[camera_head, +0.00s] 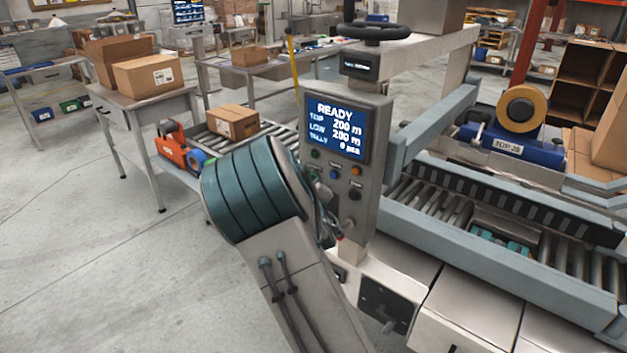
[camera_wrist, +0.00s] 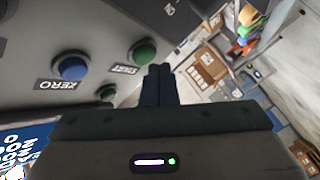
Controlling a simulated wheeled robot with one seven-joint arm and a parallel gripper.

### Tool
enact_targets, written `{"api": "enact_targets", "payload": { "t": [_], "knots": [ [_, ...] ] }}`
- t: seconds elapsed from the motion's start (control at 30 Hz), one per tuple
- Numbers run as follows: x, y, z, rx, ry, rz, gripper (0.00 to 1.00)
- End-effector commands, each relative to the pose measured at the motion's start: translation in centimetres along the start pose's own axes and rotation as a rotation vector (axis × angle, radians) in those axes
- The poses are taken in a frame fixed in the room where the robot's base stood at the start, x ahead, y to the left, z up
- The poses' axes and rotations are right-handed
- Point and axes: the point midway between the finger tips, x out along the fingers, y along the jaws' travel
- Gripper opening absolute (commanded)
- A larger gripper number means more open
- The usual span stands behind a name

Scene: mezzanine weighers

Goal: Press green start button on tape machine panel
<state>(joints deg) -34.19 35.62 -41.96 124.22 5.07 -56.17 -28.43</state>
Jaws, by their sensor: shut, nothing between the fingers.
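The tape machine panel (camera_head: 376,110) is a grey box with a lit screen (camera_head: 337,126) reading READY, with small coloured buttons below. In the wrist view, the green start button (camera_wrist: 143,52), labelled START, is on the dark panel face at upper middle. My gripper (camera_wrist: 159,68) is shut and empty. Its fingertips are just to the lower right of the start button; I cannot tell whether they touch the panel. In the head view my arm's teal joint and links hide most of my gripper and part of the lower panel.
The roller conveyor (camera_head: 450,205) with a tape roll (camera_head: 521,108) is right of the panel. A table with cardboard boxes (camera_head: 148,76) stands left; open floor lies at lower left.

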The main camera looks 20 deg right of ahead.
Motion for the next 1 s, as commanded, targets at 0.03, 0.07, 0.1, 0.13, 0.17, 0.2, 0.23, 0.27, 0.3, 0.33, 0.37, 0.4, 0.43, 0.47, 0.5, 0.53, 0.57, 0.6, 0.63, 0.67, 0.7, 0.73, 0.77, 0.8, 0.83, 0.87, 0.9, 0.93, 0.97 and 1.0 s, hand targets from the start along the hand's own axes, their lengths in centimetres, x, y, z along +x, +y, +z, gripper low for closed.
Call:
{"api": "enact_targets", "payload": {
  "t": [0.03, 0.07, 0.1, 0.13, 0.17, 0.2, 0.23, 0.27, 0.3, 0.33, 0.37, 0.4, 0.43, 0.47, 0.5, 0.53, 0.57, 0.6, 0.63, 0.67, 0.7, 0.73, 0.77, 0.8, 0.83, 0.87, 0.9, 0.93, 0.97, 1.0],
  "knots": [
    [0.12, 0.04, 0.22, 0.001, 0.0, 0.002, 0.0],
    [0.15, 0.08, 0.23, 0.001, 0.0, 0.001, 0.0],
    [0.17, 0.13, 0.21, 0.001, -0.001, 0.001, 0.0],
    [0.17, 0.14, 0.18, 0.001, 0.0, 0.001, 0.0],
    [0.16, 0.15, 0.16, 0.0, -0.001, 0.0, 0.0],
    [0.16, 0.15, 0.15, 0.0, -0.001, 0.0, 0.0],
    [0.16, 0.14, 0.15, 0.0, -0.001, 0.0, 0.0],
    [0.16, 0.15, 0.15, 0.0, -0.001, 0.0, 0.0],
    [0.16, 0.14, 0.15, 0.0, -0.001, 0.0, 0.0],
    [0.16, 0.14, 0.15, 0.0, -0.001, 0.0, 0.0],
    [0.16, 0.14, 0.15, 0.0, -0.001, 0.0, 0.0],
    [0.17, 0.14, 0.16, 0.0, -0.001, 0.0, 0.0],
    [0.18, 0.15, 0.18, 0.0, -0.001, 0.0, 0.0],
    [0.19, 0.15, 0.19, 0.0, -0.001, 0.0, 0.0],
    [0.21, 0.16, 0.21, 0.0, -0.001, 0.0, 0.0],
    [0.23, 0.17, 0.23, 0.0, -0.001, 0.0, 0.0],
    [0.25, 0.18, 0.25, 0.0, -0.001, 0.0, 0.0],
    [0.29, 0.2, 0.27, 0.0, -0.001, 0.0, 0.0],
    [0.31, 0.21, 0.29, 0.0, -0.001, 0.0, 0.0],
    [0.34, 0.23, 0.31, 0.0, -0.001, 0.0, 0.0],
    [0.37, 0.25, 0.33, 0.0, -0.001, 0.0, 0.0],
    [0.4, 0.26, 0.35, 0.0, -0.001, 0.0, 0.0],
    [0.43, 0.28, 0.37, 0.0, -0.001, 0.0, 0.0],
    [0.46, 0.3, 0.39, 0.0, -0.001, 0.0, 0.0],
    [0.49, 0.32, 0.4, 0.0, -0.001, 0.0, 0.0],
    [0.51, 0.34, 0.42, 0.0, 0.0, 0.0, 0.0],
    [0.55, 0.36, 0.44, 0.0, 0.0, 0.0, 0.0],
    [0.58, 0.39, 0.46, 0.0, 0.0, 0.0, 0.0],
    [0.6, 0.41, 0.48, 0.0, 0.0, 0.0, 0.0],
    [0.64, 0.44, 0.51, 0.0, 0.0, 0.0, 0.0]
  ]
}}
